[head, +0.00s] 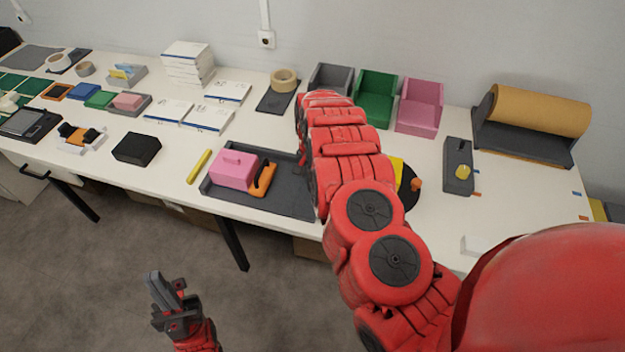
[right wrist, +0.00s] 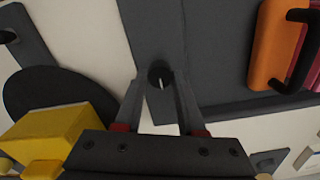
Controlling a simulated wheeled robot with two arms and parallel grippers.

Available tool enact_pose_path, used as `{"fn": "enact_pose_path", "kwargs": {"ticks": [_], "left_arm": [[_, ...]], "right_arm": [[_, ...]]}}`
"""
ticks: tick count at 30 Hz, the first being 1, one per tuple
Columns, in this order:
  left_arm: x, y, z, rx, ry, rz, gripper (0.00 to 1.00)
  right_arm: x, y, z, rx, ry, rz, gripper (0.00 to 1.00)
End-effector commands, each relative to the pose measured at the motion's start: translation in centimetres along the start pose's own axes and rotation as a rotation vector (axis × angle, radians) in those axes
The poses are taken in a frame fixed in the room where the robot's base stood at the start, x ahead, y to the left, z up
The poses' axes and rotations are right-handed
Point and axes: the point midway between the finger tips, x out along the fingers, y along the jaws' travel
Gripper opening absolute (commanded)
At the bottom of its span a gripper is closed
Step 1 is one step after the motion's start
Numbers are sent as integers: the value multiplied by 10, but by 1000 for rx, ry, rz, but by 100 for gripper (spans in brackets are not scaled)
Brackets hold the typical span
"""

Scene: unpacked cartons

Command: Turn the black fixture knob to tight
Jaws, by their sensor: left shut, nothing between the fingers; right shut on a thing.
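The black knob (right wrist: 158,72) shows in the right wrist view as a small round dark piece with a pale mark on its face. It sits on a dark grey fixture strip (right wrist: 155,30). My right gripper (right wrist: 161,86) is shut on the knob, with one finger on each side of it. Whether the pale mark points to tight cannot be read. In the head view my red right arm hides the knob and the right gripper. My left gripper (head: 166,290) is shut and empty, low over the floor in front of the table.
A dark grey tray (head: 285,165) holds a pink block (head: 234,169) and an orange-handled piece (head: 263,179). A yellow block (right wrist: 60,138) stands by a black disc (right wrist: 45,92) near the gripper. Grey, green and pink bins (head: 419,107) stand behind my arm.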

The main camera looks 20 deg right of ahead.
Motion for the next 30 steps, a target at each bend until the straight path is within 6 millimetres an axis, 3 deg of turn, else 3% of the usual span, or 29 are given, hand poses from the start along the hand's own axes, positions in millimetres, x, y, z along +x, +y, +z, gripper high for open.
{"fn": "enact_pose_path", "kwargs": {"ticks": [3,4,9,20,26,30], "left_arm": [[0,0,0,0,0,0,0],[0,0,0,0,0,0,0],[0,0,0,0,0,0,0],[-1,0,0,0,0,0,0],[-7,0,1,0,0,0,0],[-13,1,2,0,0,0,0]], "right_arm": [[0,0,0,1,0,-2,0],[0,0,0,1,0,-2,42],[0,0,0,0,0,-1,69],[-4,-1,0,1,0,-2,69],[-26,-1,0,0,-1,-3,69],[-53,-1,0,1,0,-5,69]]}}
